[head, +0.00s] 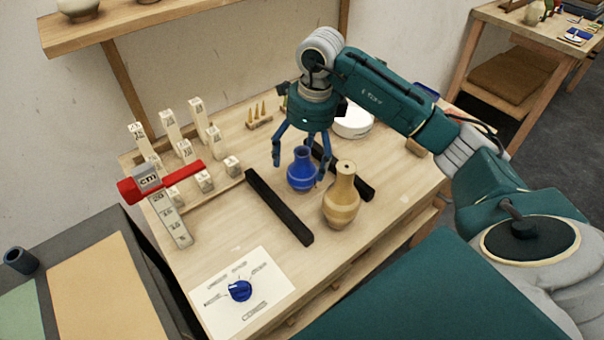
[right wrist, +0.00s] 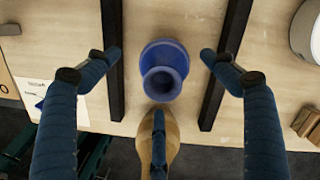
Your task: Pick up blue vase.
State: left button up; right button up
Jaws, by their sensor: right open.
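The blue vase (head: 301,172) stands upright on the wooden table, between two black bars. My right gripper (head: 299,170) points down over it, with its fingers spread around the vase. In the right wrist view the vase (right wrist: 163,70) shows from above, its round mouth toward the camera. The open fingers of my right gripper (right wrist: 160,70) are on its left, right and near sides. Gaps show between the left and right fingertips and the vase. My left gripper is not in view.
A tan vase (head: 341,198) stands close to the blue vase, at its front right. Black bars (head: 278,206) lie on both sides. White blocks (head: 185,150) and a red tool (head: 160,183) are at the left. A paper with a blue knob (head: 240,290) lies in front.

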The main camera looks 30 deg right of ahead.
aim_at(299, 175)
notch_tip(299, 175, down, 2)
jog(key=shift+f, duration=0.1)
jog(key=f+p, duration=0.1)
jog(key=f, duration=0.1)
jog(key=w+f+p, duration=0.1)
jog(key=f, duration=0.1)
jog(key=shift+a+f, duration=0.1)
jog(key=shift+f, duration=0.65)
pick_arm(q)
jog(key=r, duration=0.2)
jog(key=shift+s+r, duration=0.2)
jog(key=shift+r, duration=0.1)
pick_arm(e)
jog(key=shift+c, duration=0.3)
jog(key=shift+w, duration=0.1)
jog(key=c, duration=1.6)
